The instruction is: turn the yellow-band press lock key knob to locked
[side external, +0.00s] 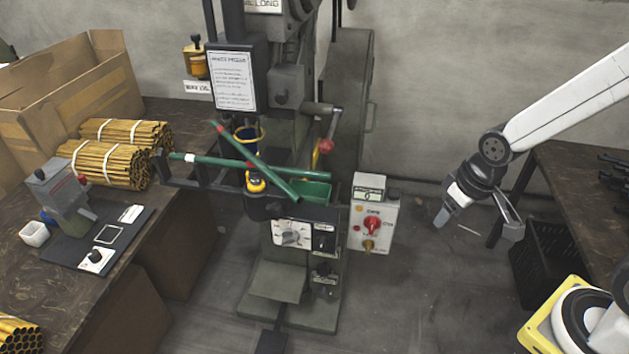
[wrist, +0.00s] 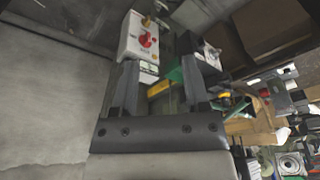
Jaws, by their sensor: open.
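The press (side external: 345,110) stands in the middle of the side view, with a yellow strip (side external: 316,156) on it. A pale control box (side external: 386,212) on its front right carries a red knob (side external: 373,223) and a small brass-coloured key knob (side external: 368,245) below it. Which way the key knob points is too small to tell. My gripper (side external: 478,220) is open and empty, to the right of the box and clear of it. In the wrist view the box (wrist: 129,38), its red knob (wrist: 146,40) and the brass knob (wrist: 147,21) show beyond my open fingers (wrist: 160,75).
Green bars (side external: 240,164) lie across the press front by a dark bracket. A left bench (side external: 140,240) holds bundles of yellow tubes (side external: 105,165) and a cardboard box (side external: 70,90). A black crate (side external: 548,262) stands at right. Free space lies between box and gripper.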

